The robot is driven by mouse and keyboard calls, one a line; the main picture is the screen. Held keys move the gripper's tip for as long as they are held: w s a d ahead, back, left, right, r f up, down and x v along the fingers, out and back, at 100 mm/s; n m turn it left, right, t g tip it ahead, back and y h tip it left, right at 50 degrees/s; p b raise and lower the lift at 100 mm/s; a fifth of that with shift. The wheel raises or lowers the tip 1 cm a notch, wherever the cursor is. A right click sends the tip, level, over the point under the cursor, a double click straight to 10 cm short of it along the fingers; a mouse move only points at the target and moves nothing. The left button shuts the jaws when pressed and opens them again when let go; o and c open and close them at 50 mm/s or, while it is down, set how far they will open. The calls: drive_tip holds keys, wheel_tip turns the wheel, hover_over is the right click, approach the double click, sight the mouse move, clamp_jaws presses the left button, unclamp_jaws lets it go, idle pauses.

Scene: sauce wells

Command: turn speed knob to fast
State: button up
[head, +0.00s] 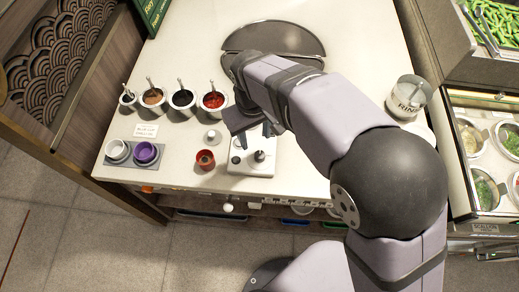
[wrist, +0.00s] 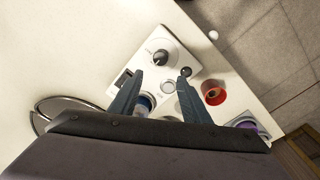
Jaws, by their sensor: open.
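A white device (head: 247,166) stands at the front of the counter, below my gripper. It also shows in the wrist view (wrist: 176,47). A round black knob (wrist: 160,57) sits on its top face, with dial markings around it. This knob shows in the head view (head: 259,156) at the device's front right. A small dark-topped part (wrist: 186,72) stands beside the knob. My gripper (wrist: 160,77) is open and empty above the device, its fingers apart and clear of the knob. The knob's setting and labels are too small to read.
A red cup (head: 205,160) stands just left of the device, with a small white-lidded item (head: 212,137) behind it. Several sauce pots with spoons (head: 183,103) and a purple bowl (head: 146,153) stand further left. The counter's front edge is close.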

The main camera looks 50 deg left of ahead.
sight(260, 154)
drive_tip(key=shift+s+d+f+h, duration=0.1)
drive_tip(key=shift+d+h, duration=0.2)
drive_tip(key=shift+d, duration=0.35)
drive_tip(key=shift+w+f+p, duration=0.2)
drive_tip(key=shift+f+p, duration=0.8)
drive_tip(key=shift+f, duration=2.7)
drive_tip(key=c, duration=1)
